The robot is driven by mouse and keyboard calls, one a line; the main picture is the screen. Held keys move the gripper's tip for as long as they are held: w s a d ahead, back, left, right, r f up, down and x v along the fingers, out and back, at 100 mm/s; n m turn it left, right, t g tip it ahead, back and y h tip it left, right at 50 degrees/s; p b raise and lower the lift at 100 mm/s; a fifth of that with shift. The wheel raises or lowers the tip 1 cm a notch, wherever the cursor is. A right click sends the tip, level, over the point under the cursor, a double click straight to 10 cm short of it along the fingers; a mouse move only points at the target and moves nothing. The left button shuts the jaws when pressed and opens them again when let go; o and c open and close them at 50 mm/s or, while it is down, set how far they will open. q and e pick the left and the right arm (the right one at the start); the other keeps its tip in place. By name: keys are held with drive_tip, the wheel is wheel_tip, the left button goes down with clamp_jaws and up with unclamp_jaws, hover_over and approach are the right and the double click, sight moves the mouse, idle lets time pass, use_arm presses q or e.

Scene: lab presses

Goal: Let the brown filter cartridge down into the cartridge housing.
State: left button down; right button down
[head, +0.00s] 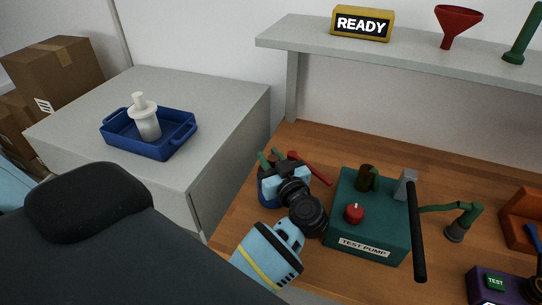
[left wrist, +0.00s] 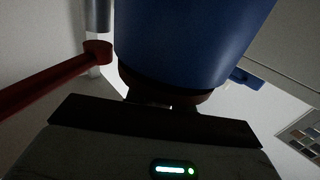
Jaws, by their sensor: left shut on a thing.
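The blue round cartridge housing (head: 267,194) stands on the wooden bench, largely covered by my left wrist. It fills the upper middle of the left wrist view (left wrist: 195,40). My left gripper (head: 284,177) is at the housing's top, seen from behind, with its fingertips hidden in the head view. In the left wrist view the jaws (left wrist: 165,101) are shut on a dark brown piece (left wrist: 192,97), which I take as the brown filter cartridge; only a brown edge shows against the blue. How deep it sits is hidden. My right gripper is not in view.
A red lever (head: 312,169) and green parts (head: 263,160) are close to the housing. The teal test pump (head: 345,222), with a black lever (head: 417,235), stands to the right. A blue tray (head: 165,151) holds a white object on the grey cabinet. Bare bench lies behind the pump.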

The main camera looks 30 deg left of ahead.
use_arm(q)
drive_tip(key=shift+f, duration=0.35)
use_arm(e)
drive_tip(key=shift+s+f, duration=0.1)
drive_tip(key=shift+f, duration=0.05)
use_arm(q)
drive_tip(key=c, duration=1.1)
unclamp_jaws()
